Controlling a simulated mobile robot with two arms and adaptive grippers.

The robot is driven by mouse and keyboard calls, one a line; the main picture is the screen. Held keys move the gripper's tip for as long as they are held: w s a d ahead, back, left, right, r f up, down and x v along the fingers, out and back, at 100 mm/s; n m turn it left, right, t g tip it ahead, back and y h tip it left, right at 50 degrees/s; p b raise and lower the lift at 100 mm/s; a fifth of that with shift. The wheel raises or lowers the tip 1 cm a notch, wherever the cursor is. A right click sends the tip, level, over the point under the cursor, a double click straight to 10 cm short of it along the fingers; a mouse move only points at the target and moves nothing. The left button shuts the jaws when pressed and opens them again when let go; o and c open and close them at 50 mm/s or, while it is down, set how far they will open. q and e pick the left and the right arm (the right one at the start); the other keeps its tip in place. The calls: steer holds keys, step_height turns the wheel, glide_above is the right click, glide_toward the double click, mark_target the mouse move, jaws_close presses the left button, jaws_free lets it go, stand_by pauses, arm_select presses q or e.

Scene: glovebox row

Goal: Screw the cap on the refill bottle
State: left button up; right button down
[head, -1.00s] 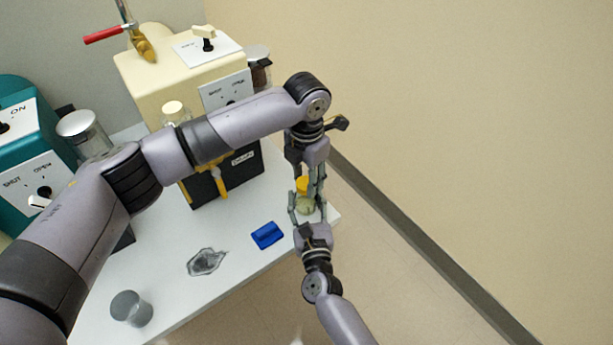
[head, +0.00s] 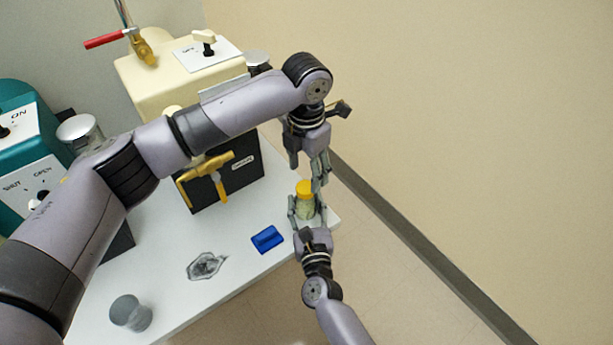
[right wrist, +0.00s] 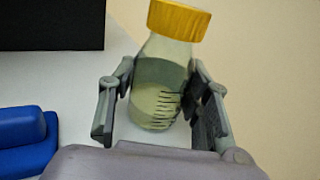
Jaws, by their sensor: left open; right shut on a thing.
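The refill bottle (head: 306,208) is clear with pale yellow-green liquid, near the right corner of the white bench. My right gripper (right wrist: 163,98) is shut on its body, one finger on each side. The yellow cap (head: 304,187) sits on the bottle's mouth; it also shows in the right wrist view (right wrist: 179,19), where bottle and cap look tilted. I cannot tell how tightly the cap is seated.
A blue block (head: 267,238) lies left of the bottle. A cream machine with a yellow tap (head: 219,180) stands behind. The bench's edge is close to the bottle.

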arm_select(q)
steer(key=shift+c, duration=0.5)
steer(key=n, duration=0.5)
steer(key=shift+r+n, duration=0.3)
steer(key=shift+n, duration=0.1)
steer(key=n, duration=0.4)
steer(key=shift+s+r, duration=0.1)
steer(key=shift+r, duration=0.05)
steer(key=n, duration=0.4)
steer(key=shift+r+n, duration=0.2)
steer(key=shift+n, duration=0.2)
steer(key=n, duration=0.4)
steer(key=shift+r, duration=0.15)
steer(key=n, duration=0.6)
steer(key=shift+r+n, duration=0.3)
steer(key=n, duration=0.4)
steer(key=shift+r, duration=0.15)
steer(key=n, duration=0.4)
steer(key=shift+a+r+n, duration=0.1)
steer(key=shift+r+n, duration=0.05)
steer(key=shift+n, duration=0.15)
steer(key=n, duration=0.5)
steer(key=shift+r, duration=0.2)
